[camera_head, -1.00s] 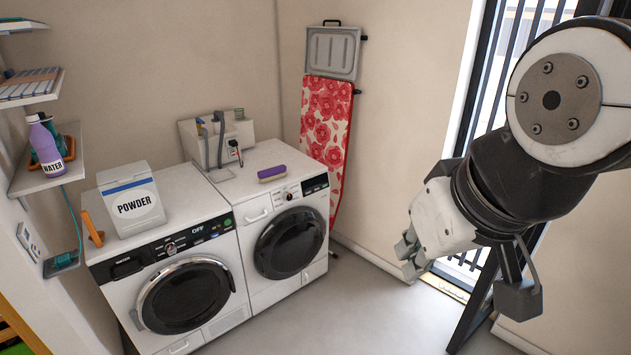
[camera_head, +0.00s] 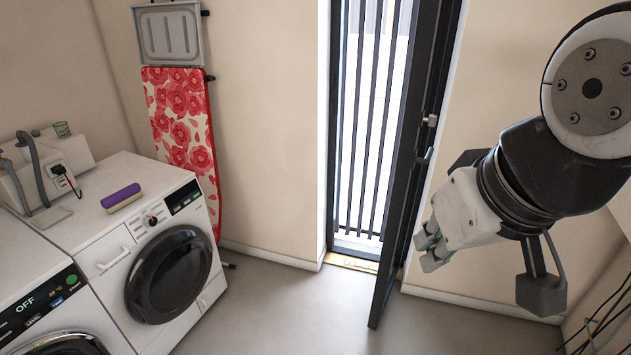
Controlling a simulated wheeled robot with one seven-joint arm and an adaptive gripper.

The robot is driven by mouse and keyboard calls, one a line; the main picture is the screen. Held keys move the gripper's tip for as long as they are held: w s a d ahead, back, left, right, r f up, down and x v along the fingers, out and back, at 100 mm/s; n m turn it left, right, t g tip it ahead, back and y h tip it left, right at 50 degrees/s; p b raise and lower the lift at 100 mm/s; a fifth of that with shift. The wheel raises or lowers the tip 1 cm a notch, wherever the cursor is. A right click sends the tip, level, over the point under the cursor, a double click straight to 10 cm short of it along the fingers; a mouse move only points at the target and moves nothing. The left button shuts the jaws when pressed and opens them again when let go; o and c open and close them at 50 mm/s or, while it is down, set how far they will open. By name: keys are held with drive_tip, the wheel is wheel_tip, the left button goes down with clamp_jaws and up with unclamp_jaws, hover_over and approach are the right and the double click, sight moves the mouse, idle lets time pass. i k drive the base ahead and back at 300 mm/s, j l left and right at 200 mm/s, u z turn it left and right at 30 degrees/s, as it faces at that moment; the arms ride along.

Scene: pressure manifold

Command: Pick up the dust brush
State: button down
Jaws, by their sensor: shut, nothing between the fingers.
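The dust brush (camera_head: 121,196) has a purple back and a pale lower side. It lies flat on top of the right-hand white machine (camera_head: 97,226), near its front edge and left of the dial. My gripper (camera_head: 428,252) hangs at the right of the view, in front of the door and wall, far from the brush. Its fingers are close together and hold nothing.
A dark barred door (camera_head: 402,160) stands ajar behind my gripper. A red floral ironing board (camera_head: 183,140) hangs on the wall beside the machine. The floor (camera_head: 290,310) between is clear.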

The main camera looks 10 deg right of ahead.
sight(124, 197)
drive_tip(key=i+j+u, duration=0.25)
drive_tip(key=i+j, duration=0.2)
drive_tip(key=i+j+u, duration=0.3)
drive_tip(key=i, duration=0.4)
drive_tip(key=i+j+u, duration=0.25)
drive_tip(key=i, duration=0.4)
drive_tip(key=i+u, duration=0.25)
drive_tip(key=i, duration=0.35)
